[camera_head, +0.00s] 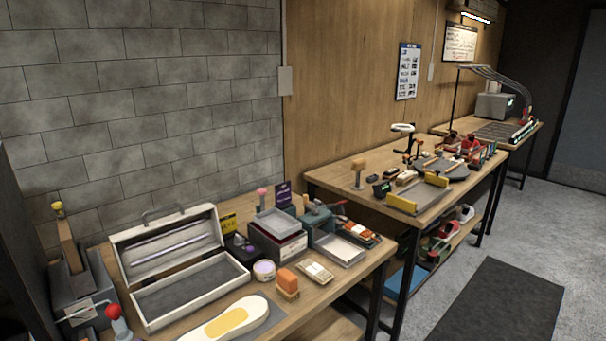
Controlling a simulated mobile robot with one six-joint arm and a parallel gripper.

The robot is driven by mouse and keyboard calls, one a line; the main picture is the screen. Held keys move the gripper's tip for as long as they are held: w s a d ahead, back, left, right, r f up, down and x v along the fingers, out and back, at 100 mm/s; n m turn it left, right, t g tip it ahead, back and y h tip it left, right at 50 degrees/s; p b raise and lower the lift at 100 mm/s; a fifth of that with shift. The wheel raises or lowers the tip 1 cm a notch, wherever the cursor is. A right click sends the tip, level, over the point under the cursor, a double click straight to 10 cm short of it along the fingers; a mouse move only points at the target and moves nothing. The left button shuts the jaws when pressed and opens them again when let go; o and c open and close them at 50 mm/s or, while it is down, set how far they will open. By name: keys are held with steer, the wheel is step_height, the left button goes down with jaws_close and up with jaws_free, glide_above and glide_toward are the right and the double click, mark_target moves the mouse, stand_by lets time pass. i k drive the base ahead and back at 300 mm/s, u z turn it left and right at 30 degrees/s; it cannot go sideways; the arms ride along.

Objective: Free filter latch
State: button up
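I cannot make out a filter latch for certain. A grey box machine (494,106) with a small lit panel stands on the far bench, with a curved hose (508,84) arching beside it. At the left edge, a dark device (80,290) carries an upright wooden part topped by a yellow knob (57,207). A red ball knob (113,311) on a grey stem stands at its front. I cannot tell whether either device holds the filter. My gripper is not in view.
The near bench holds an open white case (140,322), a pale sole with a yellow patch (228,319), an orange-topped brush (288,282) and several boxes. The middle bench (330,177) holds tools and a yellow-ended tray. A dark mat (495,308) lies on clear floor at right.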

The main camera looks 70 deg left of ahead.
mark_target(58, 206)
steer(key=u, duration=0.85)
steer(key=k, duration=0.1)
steer(key=u, duration=2.65)
steer(key=i, duration=1.25)
steer(key=u, duration=0.2)
